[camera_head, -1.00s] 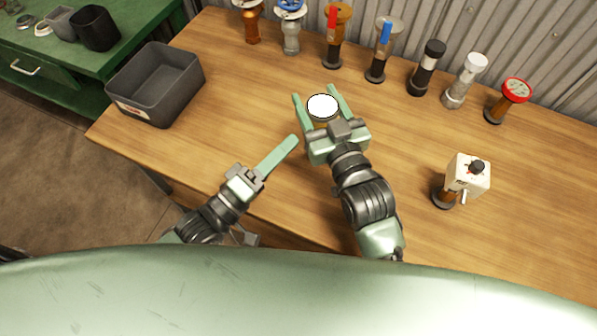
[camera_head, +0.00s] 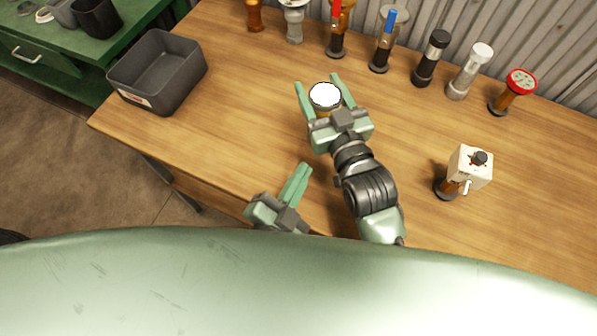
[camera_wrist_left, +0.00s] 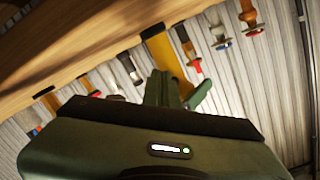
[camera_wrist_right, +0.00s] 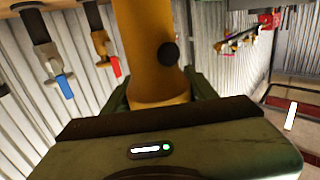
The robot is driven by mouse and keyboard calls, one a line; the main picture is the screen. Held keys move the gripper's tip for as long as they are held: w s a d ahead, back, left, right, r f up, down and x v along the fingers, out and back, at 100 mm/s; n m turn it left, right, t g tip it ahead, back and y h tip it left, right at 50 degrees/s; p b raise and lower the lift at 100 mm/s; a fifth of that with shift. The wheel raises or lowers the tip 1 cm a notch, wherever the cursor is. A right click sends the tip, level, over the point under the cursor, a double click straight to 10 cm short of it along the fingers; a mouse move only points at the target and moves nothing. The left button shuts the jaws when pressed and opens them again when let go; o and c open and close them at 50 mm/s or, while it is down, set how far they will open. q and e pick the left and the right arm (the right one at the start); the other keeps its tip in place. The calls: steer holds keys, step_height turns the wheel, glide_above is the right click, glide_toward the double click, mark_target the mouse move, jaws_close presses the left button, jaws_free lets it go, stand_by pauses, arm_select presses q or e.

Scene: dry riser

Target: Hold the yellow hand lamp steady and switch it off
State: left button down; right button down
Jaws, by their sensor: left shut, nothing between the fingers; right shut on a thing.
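The yellow hand lamp (camera_head: 324,97) shows a bright white round top in the head view. My right gripper (camera_head: 318,81) is shut on it, one finger on each side. In the right wrist view the yellow lamp body (camera_wrist_right: 143,45) stands between the fingers, with a round black knob (camera_wrist_right: 168,54) on its side. My left gripper (camera_head: 304,168) is shut and empty, nearer my body and apart from the lamp.
A dark grey bin (camera_head: 158,78) stands at the table's left end. Several valves and fittings line the back, including a red-topped one (camera_head: 520,82). A white box on a stand (camera_head: 470,166) is at the right. The wooden table (camera_head: 240,120) is clear left of the lamp.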

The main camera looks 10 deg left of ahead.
arm_select(q)
steer(key=shift+m+t+y, duration=0.4)
steer(key=shift+t+y, duration=0.2)
steer(key=shift+t, duration=0.2)
steer(key=shift+w+d+r, duration=0.2)
steer(key=shift+w+r, duration=0.4)
steer(key=shift+w, duration=0.1)
steer(key=shift+w+d+r, duration=0.2)
steer(key=shift+w+r, duration=0.35)
steer(key=shift+w, duration=0.2)
steer(key=shift+w+d+r, duration=0.2)
steer(key=shift+w+r, duration=0.4)
steer(key=shift+w, duration=0.1)
steer(key=shift+w, duration=0.1)
